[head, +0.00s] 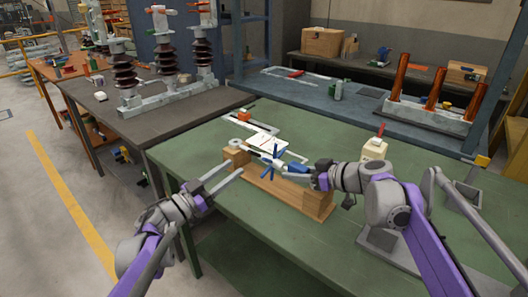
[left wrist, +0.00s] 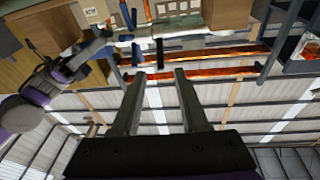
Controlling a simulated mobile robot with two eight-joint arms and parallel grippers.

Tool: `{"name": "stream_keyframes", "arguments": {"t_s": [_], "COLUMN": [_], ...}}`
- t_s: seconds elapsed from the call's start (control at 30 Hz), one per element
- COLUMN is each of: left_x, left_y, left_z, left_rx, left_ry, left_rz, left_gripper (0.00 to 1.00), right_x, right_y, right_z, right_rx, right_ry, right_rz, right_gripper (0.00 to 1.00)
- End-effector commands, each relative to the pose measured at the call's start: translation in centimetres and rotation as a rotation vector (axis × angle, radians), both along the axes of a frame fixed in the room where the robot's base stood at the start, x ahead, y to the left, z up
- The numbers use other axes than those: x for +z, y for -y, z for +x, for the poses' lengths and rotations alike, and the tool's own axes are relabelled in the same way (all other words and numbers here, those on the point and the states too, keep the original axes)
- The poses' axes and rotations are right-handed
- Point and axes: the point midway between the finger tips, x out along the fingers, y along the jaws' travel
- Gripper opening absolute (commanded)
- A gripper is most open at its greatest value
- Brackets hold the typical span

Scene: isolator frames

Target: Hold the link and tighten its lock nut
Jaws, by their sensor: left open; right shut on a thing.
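A wooden stand (head: 285,196) with raised end blocks sits on the green table. A pale grey link (head: 243,144) with a round eye at its left end lies across it. A blue piece with crossed arms (head: 278,155) shows at the link's middle; the lock nut cannot be made out. My right gripper (head: 312,174) is shut on a blue-handled tool (head: 293,170) beside the crossed piece. Whether the tool touches the nut cannot be told. My left gripper (head: 236,168) is open and empty in front of the stand's left block; its spread fingers show in the left wrist view (left wrist: 160,76).
Dark insulators (head: 165,58) stand on the left bench.

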Motion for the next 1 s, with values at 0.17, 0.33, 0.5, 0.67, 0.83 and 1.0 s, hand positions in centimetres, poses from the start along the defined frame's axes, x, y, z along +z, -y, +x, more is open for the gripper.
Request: {"name": "stream_keyframes", "arguments": {"t_s": [0.17,0.33,0.5,0.67,0.83,1.0], "left_x": [1.7,2.2,2.2,2.2,2.2,2.2], "left_y": [-0.5,-0.4,1.3,3.7,5.9,7.3], "left_z": [-0.1,-0.1,1.5,3.8,6.1,7.5], "left_rx": [-0.013,-0.019,-0.022,-0.022,-0.020,-0.019], "left_ry": [-0.065,-0.091,-0.092,-0.091,-0.090,-0.090], "left_rz": [0.143,0.198,0.200,0.198,0.199,0.198], "left_gripper": [0.44,0.44,0.44,0.44,0.44,0.44], "right_x": [0.0,0.0,0.0,0.0,0.0,0.0], "right_y": [0.0,0.0,0.0,0.0,0.0,0.0], "right_z": [0.0,0.0,0.0,0.0,0.0,0.0], "right_rx": [-0.001,-0.001,-0.001,-0.001,-0.001,-0.001], "right_ry": [0.000,0.000,0.000,0.000,0.000,0.000], "right_rz": [0.000,0.000,0.000,0.000,0.000,0.000], "right_gripper": [0.00,0.00,0.00,0.00,0.00,0.00]}}
